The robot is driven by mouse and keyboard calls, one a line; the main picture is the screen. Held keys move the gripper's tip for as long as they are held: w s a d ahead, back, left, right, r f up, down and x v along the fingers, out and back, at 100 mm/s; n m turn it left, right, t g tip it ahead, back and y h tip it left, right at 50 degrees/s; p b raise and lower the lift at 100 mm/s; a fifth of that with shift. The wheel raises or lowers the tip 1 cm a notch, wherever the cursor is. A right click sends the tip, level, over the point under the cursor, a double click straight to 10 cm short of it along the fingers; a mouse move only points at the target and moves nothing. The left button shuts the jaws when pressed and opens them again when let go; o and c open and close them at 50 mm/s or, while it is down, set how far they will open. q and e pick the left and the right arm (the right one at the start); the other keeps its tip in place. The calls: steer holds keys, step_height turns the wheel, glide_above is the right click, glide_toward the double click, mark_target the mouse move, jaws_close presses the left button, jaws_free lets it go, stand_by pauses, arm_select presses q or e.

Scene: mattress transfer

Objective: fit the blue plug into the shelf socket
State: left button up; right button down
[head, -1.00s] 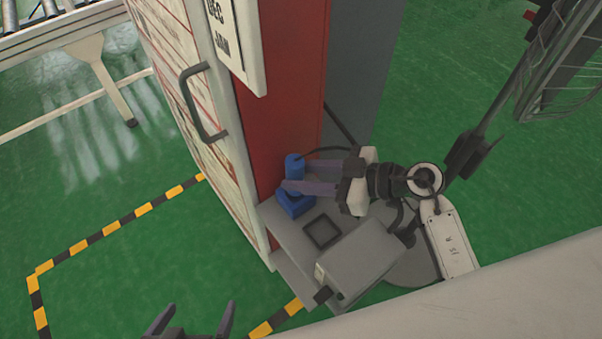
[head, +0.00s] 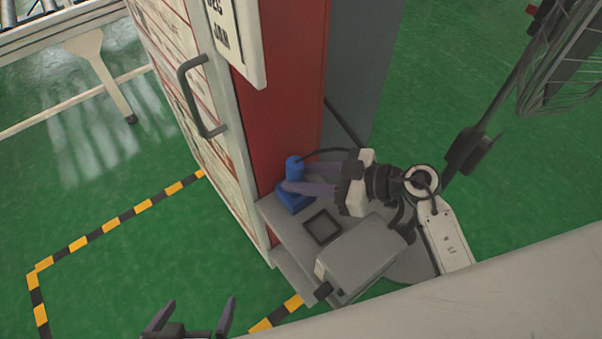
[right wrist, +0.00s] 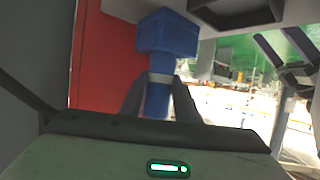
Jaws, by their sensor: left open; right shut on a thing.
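The blue plug (head: 294,167) is an upright cylinder above a wider blue square block (head: 292,198), at the back left of the grey shelf (head: 282,234), by the red panel. My right gripper (head: 303,179) reaches in from the right and is shut on the cylinder. In the right wrist view the fingers flank the cylinder (right wrist: 158,92), and the block (right wrist: 167,35) is against or very near the shelf surface; I cannot tell which. A dark square frame, socket-like (head: 322,227), lies in front of the block, empty. My left gripper (head: 190,318) is open and empty at the bottom edge.
A grey box (head: 358,258) stands on the shelf right of the dark frame. The red panel (head: 291,100) and a cabinet door with a handle (head: 193,100) rise beside the shelf. Green floor is open at left.

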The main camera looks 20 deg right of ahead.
steer(key=shift+f+b, duration=0.3)
steer(key=shift+f, duration=0.85)
steer(key=c, duration=1.3)
jaws_free()
steer(key=shift+f, duration=0.1)
steer(key=v, duration=1)
steer(key=shift+d+r, duration=0.15)
steer(key=shift+r, duration=0.05)
steer(key=x, duration=1)
steer(key=shift+a+f, duration=0.1)
steer(key=shift+a, duration=0.15)
steer(key=shift+d+r, duration=0.1)
steer(key=shift+r, duration=0.3)
